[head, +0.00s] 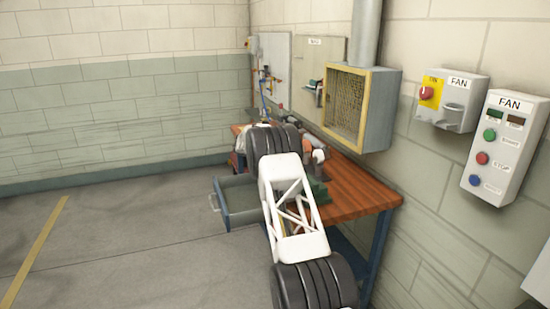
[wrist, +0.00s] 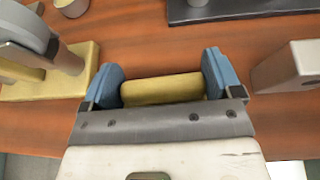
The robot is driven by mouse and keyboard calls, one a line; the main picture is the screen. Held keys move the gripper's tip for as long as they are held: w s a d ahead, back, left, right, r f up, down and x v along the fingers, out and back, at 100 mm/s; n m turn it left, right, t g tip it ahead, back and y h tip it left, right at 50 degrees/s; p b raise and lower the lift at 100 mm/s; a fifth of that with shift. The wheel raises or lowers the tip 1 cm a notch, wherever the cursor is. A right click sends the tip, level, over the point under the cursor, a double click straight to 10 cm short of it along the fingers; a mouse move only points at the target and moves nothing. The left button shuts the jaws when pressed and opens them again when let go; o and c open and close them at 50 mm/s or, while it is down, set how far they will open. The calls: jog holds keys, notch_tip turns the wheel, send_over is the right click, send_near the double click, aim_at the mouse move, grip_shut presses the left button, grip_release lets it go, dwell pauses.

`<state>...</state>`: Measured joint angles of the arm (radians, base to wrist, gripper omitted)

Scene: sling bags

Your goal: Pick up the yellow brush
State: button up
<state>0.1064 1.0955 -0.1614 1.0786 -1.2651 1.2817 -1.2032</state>
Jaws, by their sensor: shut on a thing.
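The yellow brush (wrist: 161,88) shows in the wrist view as a short yellow block above or on the brown wooden bench top (wrist: 150,38). My gripper (wrist: 163,80) has a blue-padded finger at each end of the block and is shut on it. The gripper's grey front edge hides the near side of the block, so I cannot tell whether it touches the bench. In the head view my arm covers part of the bench, and the brush cannot be made out.
In the wrist view, a grey round tool on a yellowish base (wrist: 80,80) is left of my gripper and a pale grey block (wrist: 288,67) is right. A dark plate (wrist: 240,12) lies beyond. In the head view, a drawer (head: 240,203) stands open, and a yellow-framed box (head: 377,105) hangs above the bench.

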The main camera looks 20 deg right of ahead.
jog(key=shift+r, duration=5)
jog(key=s+a+f, duration=1.2)
jog(key=s+a, duration=0.1)
jog(key=s, duration=0.2)
jog(key=shift+s+a+f, duration=0.2)
jog(key=shift+s, duration=0.1)
jog(key=shift+f, duration=0.1)
jog(key=shift+f, duration=3)
